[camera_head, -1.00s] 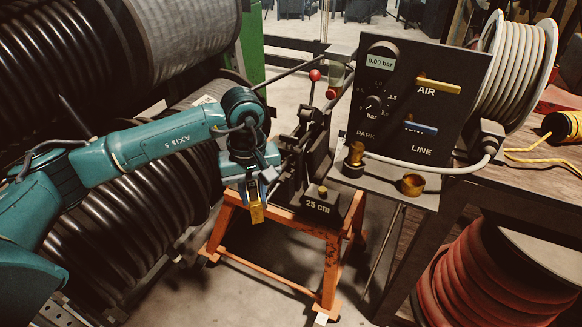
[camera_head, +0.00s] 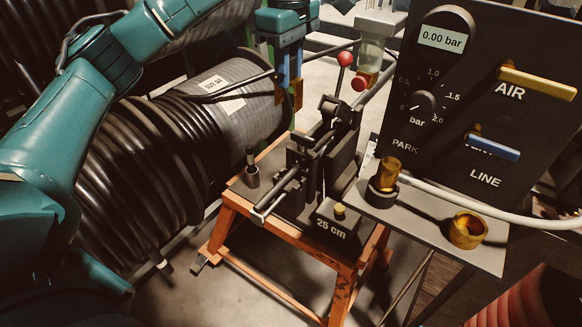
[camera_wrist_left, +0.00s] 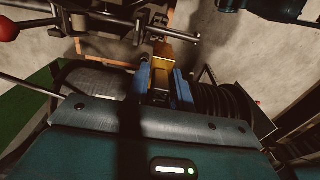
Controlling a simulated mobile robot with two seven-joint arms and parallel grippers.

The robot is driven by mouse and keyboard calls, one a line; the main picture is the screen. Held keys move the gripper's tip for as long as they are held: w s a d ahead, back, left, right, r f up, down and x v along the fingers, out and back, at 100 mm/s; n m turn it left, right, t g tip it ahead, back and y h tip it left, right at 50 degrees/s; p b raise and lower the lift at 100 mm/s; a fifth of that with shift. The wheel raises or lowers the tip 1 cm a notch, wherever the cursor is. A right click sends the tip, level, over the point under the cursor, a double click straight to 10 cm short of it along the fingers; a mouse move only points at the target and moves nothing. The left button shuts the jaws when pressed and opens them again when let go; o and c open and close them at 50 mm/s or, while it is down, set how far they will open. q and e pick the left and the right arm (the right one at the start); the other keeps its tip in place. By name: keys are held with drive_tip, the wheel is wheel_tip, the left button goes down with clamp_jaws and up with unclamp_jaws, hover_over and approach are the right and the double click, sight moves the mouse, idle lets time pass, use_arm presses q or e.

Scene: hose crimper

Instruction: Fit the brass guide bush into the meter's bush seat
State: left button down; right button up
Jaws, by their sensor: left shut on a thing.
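My left gripper (camera_head: 292,100) hangs at the top middle of the head view, in front of the grey hose coil and behind the bench machine. Its blue fingers are shut on a brass-coloured piece (camera_wrist_left: 163,50), which I take as the brass guide bush; the fingers hide part of it. It is held in the air, apart from the machine. The black metal machine (camera_head: 322,160) on the orange stand has rods, a dark upright peg (camera_head: 251,168) and a "25 cm" block (camera_head: 333,222). I cannot tell which part is the bush seat. My right gripper is not in view.
A black panel (camera_head: 455,110) with a 0.00 bar display stands right. Its ledge holds a brass cylinder (camera_head: 388,172) on a black base and an open brass cup (camera_head: 467,230). A white hose (camera_head: 520,217) crosses the ledge.

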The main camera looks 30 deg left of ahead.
use_arm(q)
wheel_tip(320, 180, down, 16)
drive_tip(key=shift+f+b, duration=0.2)
drive_tip(key=shift+b, duration=0.55)
drive_tip(key=shift+f, duration=0.55)
wheel_tip(320, 180, down, 4)
drive_tip(key=shift+r, duration=0.1)
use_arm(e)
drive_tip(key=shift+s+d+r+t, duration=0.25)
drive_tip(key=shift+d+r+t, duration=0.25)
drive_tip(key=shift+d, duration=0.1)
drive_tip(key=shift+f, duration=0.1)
use_arm(q)
drive_tip(key=c, duration=1.2)
unclamp_jaws()
drive_tip(key=shift+r, duration=0.1)
wheel_tip(320, 180, up, 12)
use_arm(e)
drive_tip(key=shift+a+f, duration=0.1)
